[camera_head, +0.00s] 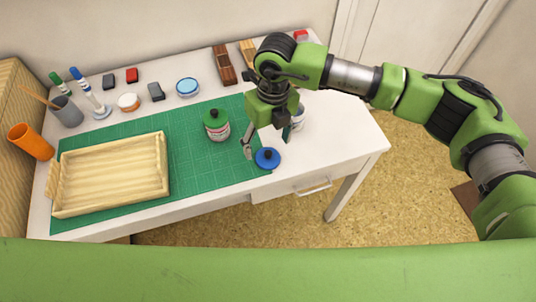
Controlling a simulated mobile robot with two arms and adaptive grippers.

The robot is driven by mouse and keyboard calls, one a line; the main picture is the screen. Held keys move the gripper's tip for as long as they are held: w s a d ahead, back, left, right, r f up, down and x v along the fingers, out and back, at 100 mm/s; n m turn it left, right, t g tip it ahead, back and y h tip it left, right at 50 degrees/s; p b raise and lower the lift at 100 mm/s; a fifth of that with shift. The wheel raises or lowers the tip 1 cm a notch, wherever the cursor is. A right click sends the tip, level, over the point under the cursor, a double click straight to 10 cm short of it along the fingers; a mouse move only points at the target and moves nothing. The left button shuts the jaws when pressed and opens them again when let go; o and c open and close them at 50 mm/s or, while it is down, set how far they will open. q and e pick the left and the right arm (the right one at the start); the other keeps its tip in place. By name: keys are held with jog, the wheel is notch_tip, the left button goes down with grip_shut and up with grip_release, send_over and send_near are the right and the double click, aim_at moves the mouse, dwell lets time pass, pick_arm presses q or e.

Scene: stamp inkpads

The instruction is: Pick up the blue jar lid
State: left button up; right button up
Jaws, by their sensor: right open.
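The blue jar lid (267,159) with a dark knob lies flat at the front right edge of the green cutting mat (215,180). My right gripper (267,150) is open, pointing down, with its fingers just above and around the lid. One finger shows left of the knob and the other shows to the right; whether either touches the lid I cannot tell. A jar with a green lid (215,122) stands upright on the mat to the left. A whitish jar (298,119) is partly hidden behind my right gripper. My left gripper is not in view.
A wooden tray (164,165) sits on the left of the mat. Inkpads, a blue-topped tin (187,86), a grey pen cup (67,111) and an orange cup (30,141) line the back and left. The white table's (350,140) right end is clear.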

aim_at(268, 151)
jog(key=f, duration=0.1)
jog(key=f+p, duration=0.1)
jog(key=f, duration=0.3)
jog(key=shift+w+d, duration=0.1)
jog(key=shift+w, duration=0.15)
jog(key=shift+f, duration=0.25)
jog(key=c, duration=0.8)
